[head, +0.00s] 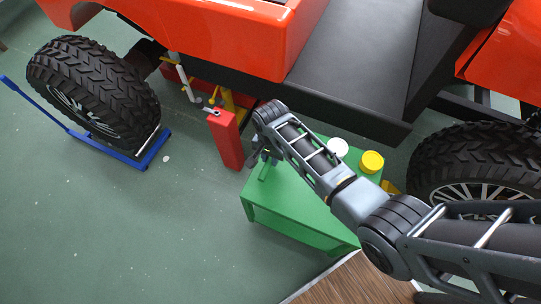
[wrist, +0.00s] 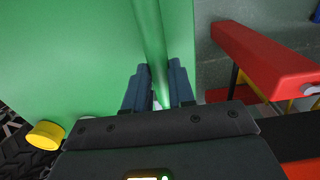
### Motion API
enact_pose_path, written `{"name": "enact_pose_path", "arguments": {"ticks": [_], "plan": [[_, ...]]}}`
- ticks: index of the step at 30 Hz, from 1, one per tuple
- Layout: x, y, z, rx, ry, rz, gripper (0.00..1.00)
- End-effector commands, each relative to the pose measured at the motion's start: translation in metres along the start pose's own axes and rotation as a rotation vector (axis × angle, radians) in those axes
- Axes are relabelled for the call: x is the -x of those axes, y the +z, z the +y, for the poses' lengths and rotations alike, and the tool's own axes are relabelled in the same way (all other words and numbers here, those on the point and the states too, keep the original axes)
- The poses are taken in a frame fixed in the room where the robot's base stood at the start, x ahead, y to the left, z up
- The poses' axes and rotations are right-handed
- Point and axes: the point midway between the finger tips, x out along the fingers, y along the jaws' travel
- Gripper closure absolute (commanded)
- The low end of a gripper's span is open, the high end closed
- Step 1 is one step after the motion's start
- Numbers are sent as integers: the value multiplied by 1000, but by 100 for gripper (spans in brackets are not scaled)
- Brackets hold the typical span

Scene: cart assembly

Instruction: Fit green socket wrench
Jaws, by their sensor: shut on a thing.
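The green socket wrench (wrist: 150,30) shows in the wrist view as a green bar between my two fingers. My gripper (wrist: 159,78) is shut on it. In the head view my gripper (head: 262,155) is over the left end of the green table (head: 300,222), with a short piece of the green wrench (head: 265,171) below it. Green on green makes the wrench's ends hard to tell, and I cannot tell whether it touches the table top. The green table top (wrist: 60,50) fills the left of the wrist view.
A red post (head: 226,140) stands left of the table; it also shows in the wrist view (wrist: 265,60). A yellow-lidded jar (head: 371,162) and a white one (head: 338,147) stand on the table. The orange vehicle (head: 220,35) is behind. A wheel (head: 95,85) sits on a blue dolly (head: 142,160). Floor at lower left is clear.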

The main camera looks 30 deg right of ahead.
Motion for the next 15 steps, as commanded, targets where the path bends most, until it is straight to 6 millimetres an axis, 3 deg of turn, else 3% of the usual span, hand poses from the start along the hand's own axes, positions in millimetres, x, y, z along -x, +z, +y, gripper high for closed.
{"name": "enact_pose_path", "arguments": {"ticks": [7,8,15], "plan": [[0,0,0,0,0,-1,100],[0,0,0,0,0,-1,74],[0,0,0,0,0,-1,51]]}}
